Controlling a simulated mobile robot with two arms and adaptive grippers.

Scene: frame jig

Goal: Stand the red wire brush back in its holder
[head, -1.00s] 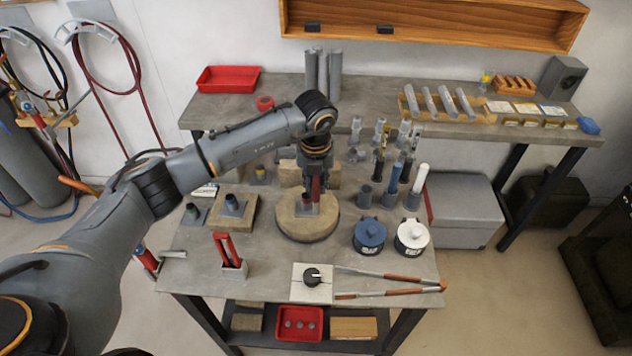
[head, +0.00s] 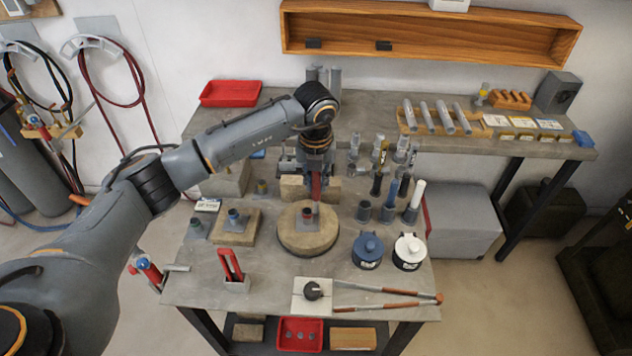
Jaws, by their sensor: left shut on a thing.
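My left gripper (head: 316,176) is shut on a narrow upright red piece, the red wire brush (head: 316,187), above the round board on the bench. The brush's lower end looks grey and hangs in front of or just above the board; the exact gap is hard to tell. A dark grey cup (head: 364,211), seemingly empty, stands to the right of the board and looks like the holder. My right gripper is not in view.
The round board (head: 308,242) carries a small grey fitting with a red top (head: 307,214). A blue-lidded pot (head: 367,250) and a white-lidded pot (head: 408,251) stand in front of the cups. A red-handled tool (head: 231,264) stands in a block at front left. Tongs (head: 385,290) lie at the front edge.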

